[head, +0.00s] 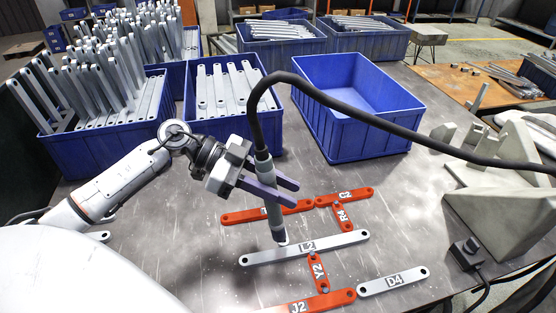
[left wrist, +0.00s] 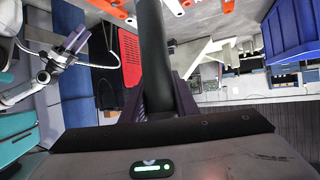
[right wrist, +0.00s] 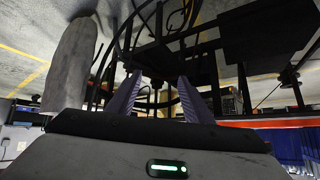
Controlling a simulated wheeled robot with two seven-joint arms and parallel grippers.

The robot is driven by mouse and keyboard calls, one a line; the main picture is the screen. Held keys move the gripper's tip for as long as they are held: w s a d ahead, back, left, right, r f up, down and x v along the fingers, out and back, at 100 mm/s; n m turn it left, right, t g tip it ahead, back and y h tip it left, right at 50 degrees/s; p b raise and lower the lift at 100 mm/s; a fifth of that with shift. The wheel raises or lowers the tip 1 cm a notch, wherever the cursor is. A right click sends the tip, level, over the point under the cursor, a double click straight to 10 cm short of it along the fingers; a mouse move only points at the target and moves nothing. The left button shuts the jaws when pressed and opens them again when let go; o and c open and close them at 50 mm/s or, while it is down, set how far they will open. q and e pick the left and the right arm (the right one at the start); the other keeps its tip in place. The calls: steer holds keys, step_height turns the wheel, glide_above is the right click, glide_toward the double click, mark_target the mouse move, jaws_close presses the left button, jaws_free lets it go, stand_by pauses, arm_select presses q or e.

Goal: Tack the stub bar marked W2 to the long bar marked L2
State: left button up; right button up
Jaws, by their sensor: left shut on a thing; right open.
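My left gripper (head: 277,190) is shut on a welding torch (head: 274,218), with a black hose looping up and right. The left wrist view shows the torch's dark handle (left wrist: 153,50) between its fingers. The grey long bar marked L2 (head: 340,241) lies on the table. The torch tip is at L2's upper edge, left of the label; I cannot tell whether it touches. I see no mark W2; the torch hides part of the area above L2. An orange stub marked Y2 (head: 318,269) meets L2 from below. My right gripper (right wrist: 158,98) is open and empty, outside the head view.
Orange bars lie above L2: a long one (head: 238,216), another (head: 355,194) and a stub marked R4 (head: 343,217). Orange J2 (head: 335,298) and grey D4 (head: 410,275) lie below. Blue bins (head: 350,145) stand behind, one empty. A grey fixture (head: 505,200) stands right.

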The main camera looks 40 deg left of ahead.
arm_select(q)
steer(key=shift+w+a+r+m+g+h+p, duration=0.25)
steer(key=shift+w+r+p, duration=0.1)
steer(key=shift+r+p, duration=0.1)
steer(key=shift+w+a+r+m+g+h+p, duration=0.15)
steer(key=shift+w+a+r+m+h+p, duration=0.1)
steer(key=shift+w+r+p, duration=0.15)
steer(key=shift+m, duration=0.3)
step_height(320, 180, down, 5)
steer(key=b, duration=0.3)
steer(key=shift+a+f, duration=0.1)
steer(key=shift+f, duration=0.05)
steer(key=shift+f, duration=0.45)
stand_by(0.9)
